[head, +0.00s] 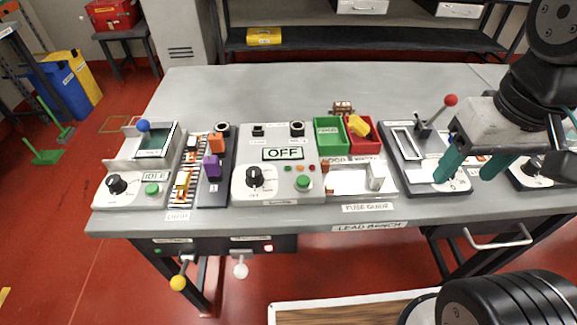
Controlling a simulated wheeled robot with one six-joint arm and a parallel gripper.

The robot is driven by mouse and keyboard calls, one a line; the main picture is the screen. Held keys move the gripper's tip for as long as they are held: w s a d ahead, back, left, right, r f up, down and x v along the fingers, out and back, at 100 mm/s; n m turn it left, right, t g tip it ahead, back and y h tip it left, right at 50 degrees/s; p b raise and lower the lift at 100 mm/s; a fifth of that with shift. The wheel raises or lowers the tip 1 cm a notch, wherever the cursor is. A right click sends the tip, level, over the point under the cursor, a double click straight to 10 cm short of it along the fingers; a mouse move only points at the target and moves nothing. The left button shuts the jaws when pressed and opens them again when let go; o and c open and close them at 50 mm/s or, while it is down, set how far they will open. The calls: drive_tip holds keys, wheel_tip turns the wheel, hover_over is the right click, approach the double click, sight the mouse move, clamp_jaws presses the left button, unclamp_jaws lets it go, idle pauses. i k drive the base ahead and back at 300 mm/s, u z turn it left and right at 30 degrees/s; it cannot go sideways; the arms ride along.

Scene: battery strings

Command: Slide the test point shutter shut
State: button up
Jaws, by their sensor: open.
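My gripper (463,176) has two teal fingers spread apart with nothing between them. It hangs over the right part of the dark panel (455,191) at the right of the bench. That panel carries a lever with a red ball (450,100), standing up and tilted, and a white-framed slot (405,143). The left fingertip is in front of the panel's lower right part and hides some of it; I cannot tell whether it touches. No label reading test point shutter is legible, so I cannot tell which part the shutter is or how far it stands open.
Left of the panel are a white block (377,177), green (329,137) and red (371,146) bins, and a grey box with an OFF display (283,154). A black dial (533,165) stands right of my gripper. The back of the grey bench (300,88) is clear.

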sight(240, 270)
drive_tip(key=u, duration=1.2)
